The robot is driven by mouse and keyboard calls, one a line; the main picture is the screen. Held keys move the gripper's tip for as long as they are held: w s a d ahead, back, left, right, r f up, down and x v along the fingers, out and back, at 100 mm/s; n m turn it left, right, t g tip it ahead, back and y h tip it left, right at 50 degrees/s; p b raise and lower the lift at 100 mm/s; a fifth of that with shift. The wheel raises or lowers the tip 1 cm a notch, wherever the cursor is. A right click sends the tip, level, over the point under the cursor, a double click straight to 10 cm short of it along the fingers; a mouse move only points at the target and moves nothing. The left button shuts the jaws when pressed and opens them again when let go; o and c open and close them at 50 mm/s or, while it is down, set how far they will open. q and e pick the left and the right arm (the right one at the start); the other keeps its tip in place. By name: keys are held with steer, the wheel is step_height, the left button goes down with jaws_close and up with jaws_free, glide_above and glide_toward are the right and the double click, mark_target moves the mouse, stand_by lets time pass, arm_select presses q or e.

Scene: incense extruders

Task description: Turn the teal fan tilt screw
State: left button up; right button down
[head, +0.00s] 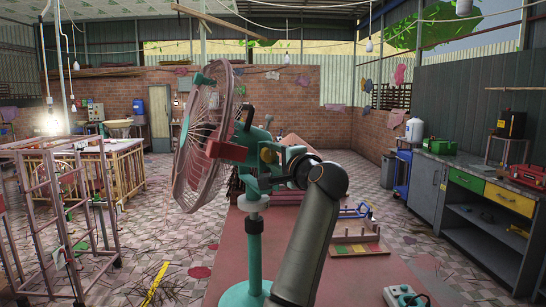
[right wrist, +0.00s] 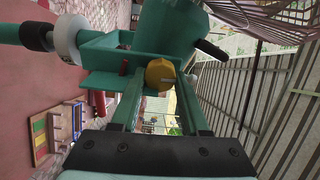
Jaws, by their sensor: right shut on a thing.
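The teal fan (head: 205,135) has a round pinkish cage facing left, a teal motor housing and a teal stand (head: 254,235). Its tilt screw shows as a round yellow knob (right wrist: 158,74) at the side of the teal bracket in the right wrist view. My right gripper (head: 272,157) reaches in from the right at the fan's neck. In the right wrist view its two fingers (right wrist: 160,84) close on the knob from both sides. The knob is largely hidden by my gripper in the head view. My left gripper is not in view.
The fan stands on a reddish table (head: 355,275). A wooden board with coloured patches (head: 357,249) and a white power socket (head: 404,296) lie on the table to the right. A pink metal rack (head: 65,215) stands at left.

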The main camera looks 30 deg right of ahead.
steer(key=shift+c, duration=2)
jaws_free()
steer(key=s+a+b, duration=0.2)
steer(key=s+b, duration=0.1)
steer(key=s, duration=0.9)
steer(key=shift+s, duration=0.2)
steer(key=s+a+f+n+g, duration=0.15)
steer(key=f+n, duration=0.25)
steer(key=f, duration=0.6)
steer(key=a+f+n+g, duration=0.3)
steer(key=f, duration=0.7)
steer(key=s+a+f+n+g, duration=0.15)
steer(key=f+n, duration=0.25)
steer(key=f, duration=0.6)
steer(key=s+a+f+n+g+y, duration=0.2)
steer(key=s+a+f+n+g, duration=0.25)
steer(key=s+f, duration=0.65)
steer(key=s+a+f+n+g+y, duration=0.1)
steer(key=s+a+f+n+g, duration=0.4)
steer(key=s+f, duration=0.6)
steer(key=w+a+f+t+y, duration=0.1)
steer(key=a+f+t, duration=0.1)
steer(key=f, duration=0.3)
steer(key=w+a+f+t+y, duration=0.1)
steer(key=w+a+f+t, duration=0.1)
steer(key=f+t, duration=0.3)
steer(key=shift+w+a+f+n, duration=0.35)
steer(key=shift+a+f, duration=0.25)
steer(key=shift+f, duration=0.1)
